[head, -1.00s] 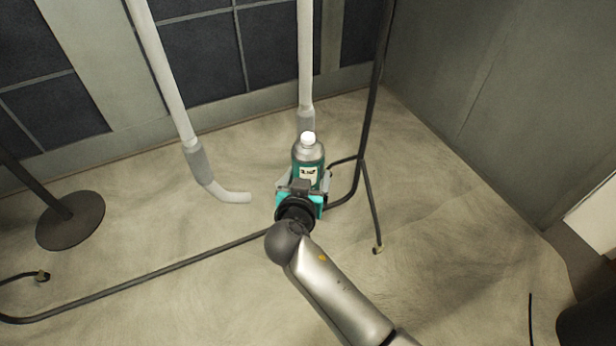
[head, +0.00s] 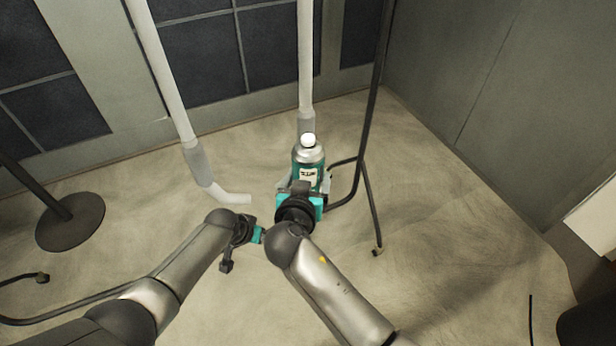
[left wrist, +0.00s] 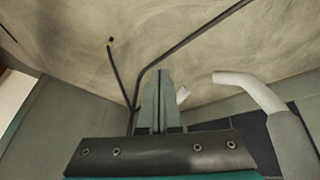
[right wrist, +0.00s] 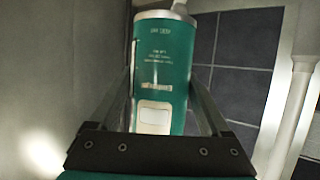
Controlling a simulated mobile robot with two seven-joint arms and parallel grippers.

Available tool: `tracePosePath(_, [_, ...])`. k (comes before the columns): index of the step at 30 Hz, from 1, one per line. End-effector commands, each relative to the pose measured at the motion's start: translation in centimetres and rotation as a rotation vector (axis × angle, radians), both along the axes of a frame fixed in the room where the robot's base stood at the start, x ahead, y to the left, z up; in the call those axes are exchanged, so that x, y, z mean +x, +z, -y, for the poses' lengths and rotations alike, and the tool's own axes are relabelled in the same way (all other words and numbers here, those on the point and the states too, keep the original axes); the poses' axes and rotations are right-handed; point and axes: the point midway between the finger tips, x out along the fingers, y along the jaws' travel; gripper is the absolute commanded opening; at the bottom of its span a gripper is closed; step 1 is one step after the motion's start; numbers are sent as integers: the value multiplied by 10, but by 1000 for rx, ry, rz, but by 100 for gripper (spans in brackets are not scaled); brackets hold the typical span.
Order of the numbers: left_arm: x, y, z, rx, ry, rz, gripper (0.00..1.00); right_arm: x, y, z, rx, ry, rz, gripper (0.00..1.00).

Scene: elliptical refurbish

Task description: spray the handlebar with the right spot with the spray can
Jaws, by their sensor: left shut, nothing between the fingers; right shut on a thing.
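My right gripper (head: 303,190) is shut on a green spray can (head: 308,168) with a silver top and white cap, held upright; the can fills the middle of the right wrist view (right wrist: 160,65). Two white handlebars hang with grey grips. The left handlebar (head: 165,80) bends right at its lower end. The right handlebar (head: 306,60) is behind the can, its lower end hidden. My left gripper (head: 262,236) is left of my right wrist; its empty fingers (left wrist: 160,100) are closed together in the left wrist view. I cannot make out a spot on either handlebar.
A black tube frame (head: 368,130) stands right of the can, its low bar running left across the floor. A round black base (head: 70,220) with a pole is at the left. Grey walls close off the back and right. Floor between is clear.

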Motion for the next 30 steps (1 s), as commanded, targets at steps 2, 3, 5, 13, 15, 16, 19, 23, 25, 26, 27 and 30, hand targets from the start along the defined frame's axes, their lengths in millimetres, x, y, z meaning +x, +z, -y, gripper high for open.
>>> tracePosePath(2, [28, 32, 13, -20, -35, 22, 0, 1, 1, 0, 1, 1, 3, 14])
tracePosePath(3, [38, 48, 21, -30, -53, 28, 0, 1, 1, 0, 1, 1, 3, 14])
tracePosePath(5, [53, 71, 32, -46, -84, 37, 0, 1, 1, 0, 1, 1, 3, 14])
tracePosePath(13, [96, 189, 81, -85, -265, 58, 0, 1, 1, 0, 1, 1, 3, 14])
tracePosePath(15, [100, 221, 94, -83, -326, 59, 0, 1, 1, 0, 1, 1, 3, 14])
tracePosePath(16, [100, 234, 98, -80, -353, 58, 0, 1, 1, 0, 1, 1, 3, 14])
tracePosePath(19, [98, 277, 112, -63, -442, 51, 0, 1, 1, 0, 1, 1, 3, 14])
tracePosePath(23, [87, 328, 124, -22, -561, 37, 0, 1, 1, 0, 1, 1, 3, 14])
tracePosePath(25, [78, 353, 129, 9, -624, 24, 0, 1, 1, 0, 1, 1, 3, 14])
tracePosePath(26, [74, 362, 130, 24, -651, 16, 0, 1, 1, 0, 1, 1, 3, 14])
tracePosePath(27, [68, 375, 130, 44, -683, 7, 0, 1, 1, 0, 1, 1, 3, 14])
tracePosePath(30, [53, 400, 130, 96, -755, -17, 0, 1, 1, 0, 1, 1, 3, 14])
